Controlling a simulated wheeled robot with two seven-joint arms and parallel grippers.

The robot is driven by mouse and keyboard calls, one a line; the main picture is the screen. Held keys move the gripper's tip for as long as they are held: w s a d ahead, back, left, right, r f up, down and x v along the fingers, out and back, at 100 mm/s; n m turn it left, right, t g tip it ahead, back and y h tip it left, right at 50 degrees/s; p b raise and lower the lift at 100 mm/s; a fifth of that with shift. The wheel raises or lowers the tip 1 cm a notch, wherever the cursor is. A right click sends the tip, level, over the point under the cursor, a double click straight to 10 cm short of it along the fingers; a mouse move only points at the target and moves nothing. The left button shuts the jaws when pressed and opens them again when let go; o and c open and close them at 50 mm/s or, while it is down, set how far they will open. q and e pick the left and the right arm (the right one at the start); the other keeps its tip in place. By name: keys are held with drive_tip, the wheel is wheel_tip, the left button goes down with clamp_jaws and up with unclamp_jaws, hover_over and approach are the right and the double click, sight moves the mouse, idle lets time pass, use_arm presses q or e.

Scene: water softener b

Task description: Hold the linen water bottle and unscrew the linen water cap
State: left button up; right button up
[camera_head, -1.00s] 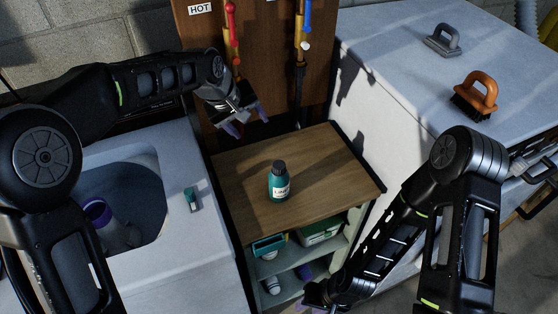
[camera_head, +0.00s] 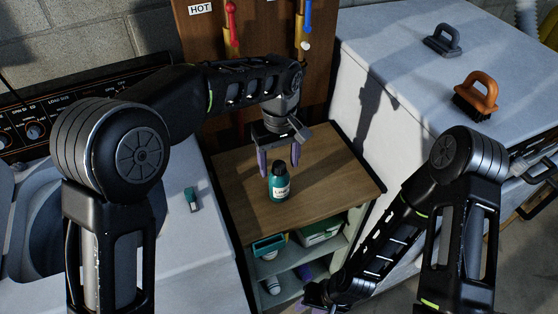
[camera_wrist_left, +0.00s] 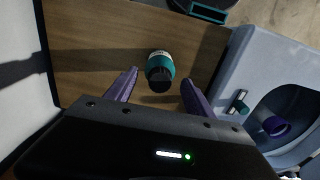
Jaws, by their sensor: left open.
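The linen water bottle (camera_head: 279,186) is teal with a white label and stands upright on the wooden top of the small cabinet. Its dark cap (camera_head: 279,167) is on it. In the left wrist view the bottle (camera_wrist_left: 161,62) and its cap (camera_wrist_left: 159,80) lie between and beyond the purple fingertips. My left gripper (camera_head: 278,160) is open and points down, just behind and above the bottle, with its fingers apart to either side. It also shows in the left wrist view (camera_wrist_left: 160,88). No contact shows. My right gripper (camera_head: 318,298) is low in front of the cabinet, mostly hidden by its own arm.
The wooden cabinet top (camera_head: 325,165) is otherwise clear. Shelves below hold boxes and bottles. A washer (camera_head: 200,250) with a small teal item (camera_head: 191,199) stands left. A white machine (camera_head: 400,70) on the right carries an orange brush (camera_head: 476,95) and a grey brush (camera_head: 443,40).

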sight(279, 182)
use_arm(q)
drive_tip(key=shift+f, duration=0.15)
drive_tip(key=shift+f, duration=3.85)
clamp_jaws()
